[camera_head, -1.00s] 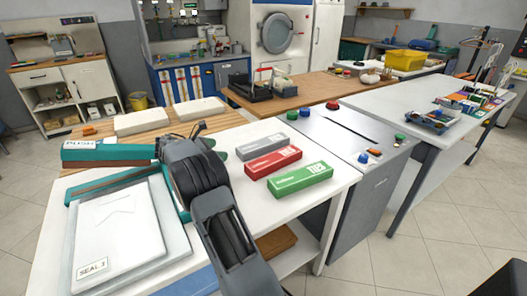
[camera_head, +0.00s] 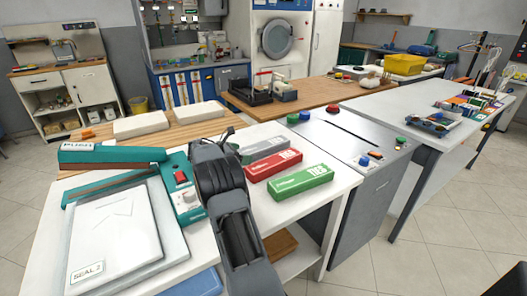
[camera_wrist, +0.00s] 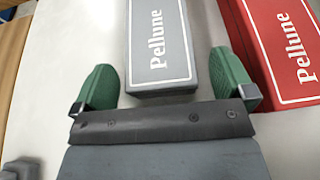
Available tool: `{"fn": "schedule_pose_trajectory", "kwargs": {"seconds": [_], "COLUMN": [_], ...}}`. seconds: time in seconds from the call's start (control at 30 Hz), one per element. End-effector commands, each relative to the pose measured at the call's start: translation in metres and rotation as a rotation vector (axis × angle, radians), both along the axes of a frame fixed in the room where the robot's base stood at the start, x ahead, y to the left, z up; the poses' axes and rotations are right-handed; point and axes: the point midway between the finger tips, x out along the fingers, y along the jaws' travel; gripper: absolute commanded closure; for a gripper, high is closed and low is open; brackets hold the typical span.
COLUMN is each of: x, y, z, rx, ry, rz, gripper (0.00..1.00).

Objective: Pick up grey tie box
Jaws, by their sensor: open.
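The grey tie box (camera_head: 262,148) lies flat on the white table, leftmost of three long boxes, its near part hidden behind my arm in the head view. In the wrist view the grey box (camera_wrist: 157,60), lettered "Pellune", has its near end between and just ahead of my green fingertips. My gripper (camera_wrist: 165,85) is open, with a clear gap on each side of the box.
A red box (camera_head: 273,164) lies close to the right of the grey one; it also shows beside the right finger in the wrist view (camera_wrist: 285,50). A green box (camera_head: 301,182) lies beyond it. A teal sealer (camera_head: 184,195) stands left of my arm.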

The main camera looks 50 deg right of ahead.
Motion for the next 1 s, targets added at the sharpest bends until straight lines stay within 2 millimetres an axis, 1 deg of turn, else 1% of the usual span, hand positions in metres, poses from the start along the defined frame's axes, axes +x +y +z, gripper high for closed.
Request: {"fn": "schedule_pose_trajectory", "kwargs": {"seconds": [0.03,0.13,0.37,0.9,0.97,1.0], "x": [-0.003,-0.005,-0.005,-0.005,-0.005,-0.005], "y": [-0.007,-0.017,-0.019,-0.018,-0.019,-0.019], "z": [-0.005,-0.008,-0.008,-0.008,-0.008,-0.008], "rx": [0.0,0.0,0.0,0.0,-0.001,-0.001], "ry": [0.001,0.0,0.0,-0.001,-0.001,-0.001], "rz": [-0.003,-0.001,0.001,0.0,0.0,0.0], "gripper": [0.0,0.0,0.0,0.51,0.55,0.55]}}
